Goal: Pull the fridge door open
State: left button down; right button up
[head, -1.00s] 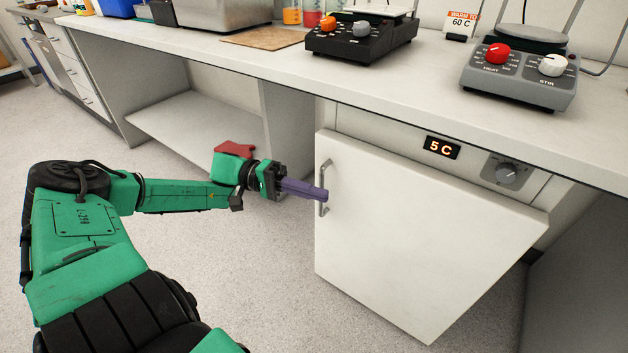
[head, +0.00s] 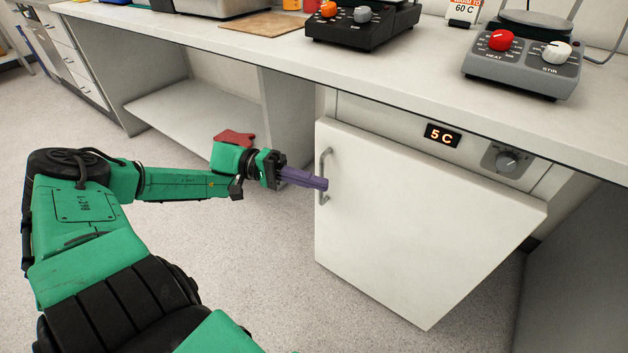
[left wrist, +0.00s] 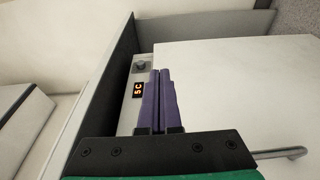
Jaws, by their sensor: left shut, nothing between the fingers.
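The white fridge door (head: 420,220) fills the front below the counter. My right gripper is out of view.
Above the door are a 5 C display (head: 443,136) and a dial (head: 507,160). The counter (head: 300,55) overhangs, carrying a black hotplate (head: 362,25) and a grey one (head: 525,65). A lower shelf (head: 195,130) stands left. The floor before the door is clear.

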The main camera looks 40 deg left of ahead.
aim_at(415, 232)
jog(key=i, duration=0.15)
jog(key=i+j+u, duration=0.1)
jog(key=u, duration=0.3)
jog(key=i+u, duration=0.2)
jog(key=u, duration=0.15)
